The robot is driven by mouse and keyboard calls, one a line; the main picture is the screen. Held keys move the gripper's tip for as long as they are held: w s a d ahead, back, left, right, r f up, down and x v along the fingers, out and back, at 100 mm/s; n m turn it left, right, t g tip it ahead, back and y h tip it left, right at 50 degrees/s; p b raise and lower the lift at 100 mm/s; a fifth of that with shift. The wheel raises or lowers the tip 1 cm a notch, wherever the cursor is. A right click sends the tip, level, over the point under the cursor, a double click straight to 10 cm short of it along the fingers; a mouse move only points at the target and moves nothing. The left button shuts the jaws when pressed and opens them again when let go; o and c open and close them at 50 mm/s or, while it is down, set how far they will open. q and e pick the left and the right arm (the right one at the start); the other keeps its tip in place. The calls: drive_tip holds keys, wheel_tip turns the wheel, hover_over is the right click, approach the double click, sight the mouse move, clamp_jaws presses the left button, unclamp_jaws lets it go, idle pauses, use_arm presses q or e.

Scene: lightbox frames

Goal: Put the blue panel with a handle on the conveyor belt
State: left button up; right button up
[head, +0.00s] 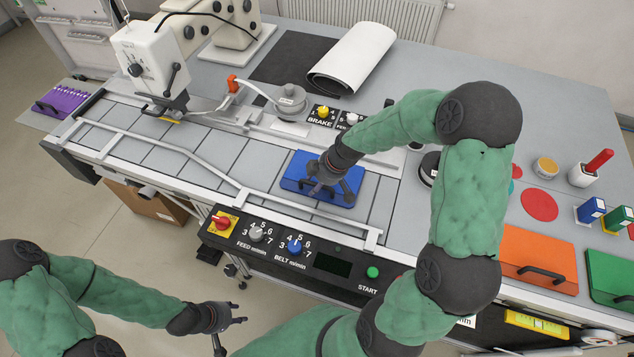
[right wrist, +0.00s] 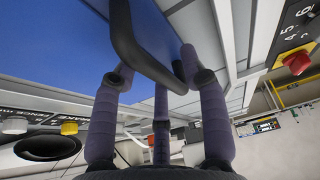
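The blue panel (head: 298,170) lies flat on the grey conveyor belt (head: 217,150), near the belt's right part. My right gripper (head: 322,189) is over it from above, with its fingers spread around the dark handle. In the right wrist view the blue panel (right wrist: 60,40) and its handle (right wrist: 147,45) show close up. The fingers (right wrist: 155,78) stand apart on both sides of the handle; whether any touches it is hard to tell. My left gripper (head: 230,334) is open and empty, low in front of the table.
A purple panel (head: 62,101) sits at the far left end. An orange panel (head: 545,262) and a green panel (head: 610,277) lie at the right. A guide rail (head: 205,163) runs along the belt's front, above the control panel (head: 290,245). A white machine head (head: 150,60) stands over the belt's left part.

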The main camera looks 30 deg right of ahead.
drive_tip(key=p+v, duration=0.1)
drive_tip(key=v, duration=1.1)
drive_tip(key=shift+r, duration=0.1)
